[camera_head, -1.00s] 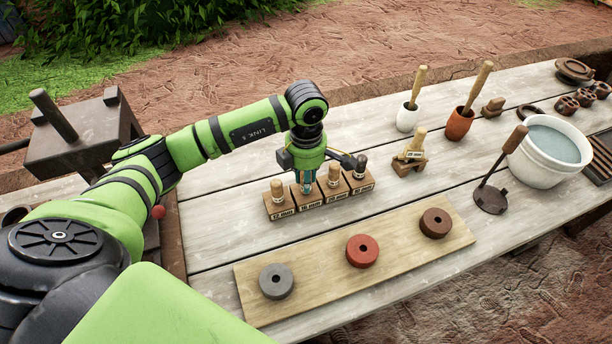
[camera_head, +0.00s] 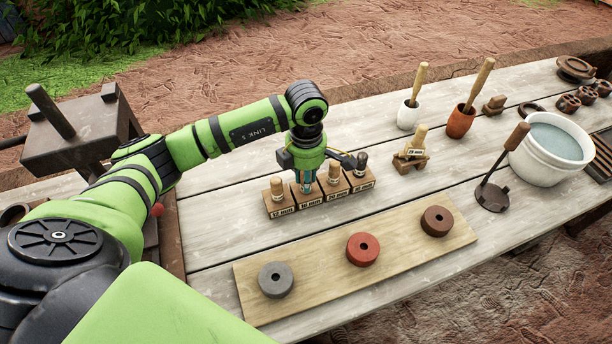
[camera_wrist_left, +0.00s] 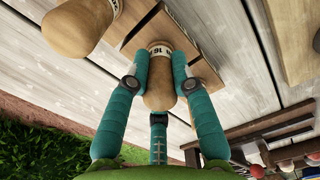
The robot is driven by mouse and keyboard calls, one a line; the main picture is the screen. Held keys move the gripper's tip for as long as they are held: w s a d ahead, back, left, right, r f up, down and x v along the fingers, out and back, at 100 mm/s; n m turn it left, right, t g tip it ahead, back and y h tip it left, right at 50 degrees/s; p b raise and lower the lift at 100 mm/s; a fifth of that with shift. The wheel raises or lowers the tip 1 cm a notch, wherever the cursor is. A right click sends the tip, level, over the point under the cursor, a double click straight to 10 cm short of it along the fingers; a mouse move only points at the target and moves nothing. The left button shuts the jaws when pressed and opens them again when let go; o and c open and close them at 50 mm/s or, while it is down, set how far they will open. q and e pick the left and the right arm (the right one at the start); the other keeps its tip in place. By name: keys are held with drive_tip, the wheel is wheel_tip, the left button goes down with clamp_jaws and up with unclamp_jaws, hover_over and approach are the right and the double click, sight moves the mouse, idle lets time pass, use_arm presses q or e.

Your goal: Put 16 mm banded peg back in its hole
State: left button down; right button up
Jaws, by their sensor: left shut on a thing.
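My left gripper (camera_head: 306,184) points down over the wooden peg block (camera_head: 296,212), at the part labelled 16 mm. In the left wrist view its teal fingers (camera_wrist_left: 160,82) are shut on the tan banded peg (camera_wrist_left: 158,99), whose white band reads 16. The peg's far end meets the block (camera_wrist_left: 205,68); how deep it sits in the hole is hidden. In the head view the fingers mostly hide this peg. My right gripper is not in view.
Neighbouring pegs stand close on both sides: the 12 mm peg (camera_head: 277,187) and the 20 mm peg (camera_head: 334,173), with a dark-topped one (camera_head: 361,162) beyond. A board with three rings (camera_head: 330,264) lies in front. A small stand (camera_head: 411,163) is to the right.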

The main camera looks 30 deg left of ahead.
use_arm(q)
drive_tip(key=c, duration=1)
unclamp_jaws()
wheel_tip(320, 180, up, 12)
